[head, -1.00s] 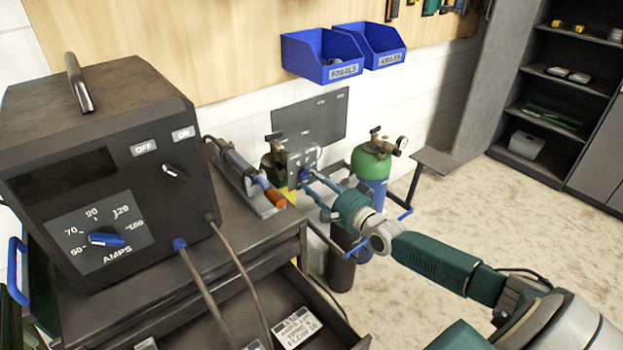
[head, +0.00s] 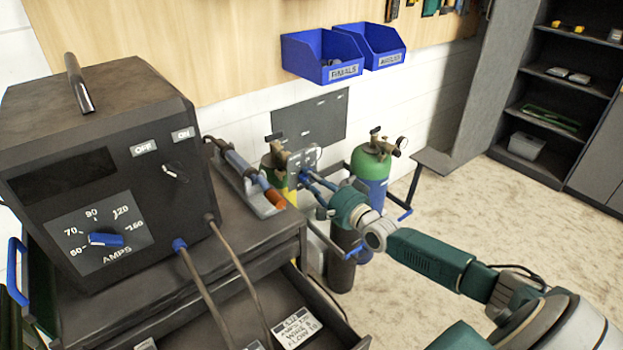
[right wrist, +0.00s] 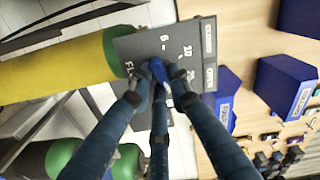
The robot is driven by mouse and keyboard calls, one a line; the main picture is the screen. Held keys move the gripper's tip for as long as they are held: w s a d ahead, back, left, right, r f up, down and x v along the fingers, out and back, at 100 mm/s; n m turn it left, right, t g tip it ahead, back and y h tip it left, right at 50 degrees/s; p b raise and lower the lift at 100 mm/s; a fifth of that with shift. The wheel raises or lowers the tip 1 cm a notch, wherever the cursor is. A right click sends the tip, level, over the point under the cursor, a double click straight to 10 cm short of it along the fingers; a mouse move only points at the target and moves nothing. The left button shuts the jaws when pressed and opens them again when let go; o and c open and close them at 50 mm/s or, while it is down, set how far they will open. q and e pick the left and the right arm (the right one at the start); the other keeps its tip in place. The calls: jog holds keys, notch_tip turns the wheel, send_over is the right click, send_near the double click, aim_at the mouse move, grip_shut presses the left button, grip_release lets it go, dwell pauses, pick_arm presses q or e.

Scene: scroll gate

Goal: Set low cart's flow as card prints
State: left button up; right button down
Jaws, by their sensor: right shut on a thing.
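In the right wrist view the panel (right wrist: 146,46) carries printed numbers and lettering, partly covered by the fingers. My right gripper (head: 308,174) is shut on the blue flow knob (right wrist: 158,70), which lies between its fingertips. The knob's pointer is hidden, so its setting cannot be read. The printed card (head: 297,327) lies in the open drawer at the bottom; its small print is hard to read, with a last line that seems to begin with FLOW. My left gripper is not in view.
A welder (head: 100,170) with an AMPS dial stands on the workbench at left, with a torch (head: 250,180) beside it. Blue bins (head: 320,57) hang on the wall. Another cylinder (head: 372,165) stands right of the panel. Open floor lies to the right.

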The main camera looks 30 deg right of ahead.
jog(key=shift+r+n+p, duration=0.2)
jog(key=shift+n+p, duration=0.2)
jog(key=shift+n, duration=4.45)
jog(key=shift+r+n+p, duration=0.15)
jog(key=shift+n+p, duration=0.2)
jog(key=shift+n, duration=4.5)
jog(key=c, duration=1.6)
grip_release()
jog(key=s, duration=0.8)
jog(key=s+d, duration=0.1)
jog(key=s, duration=0.3)
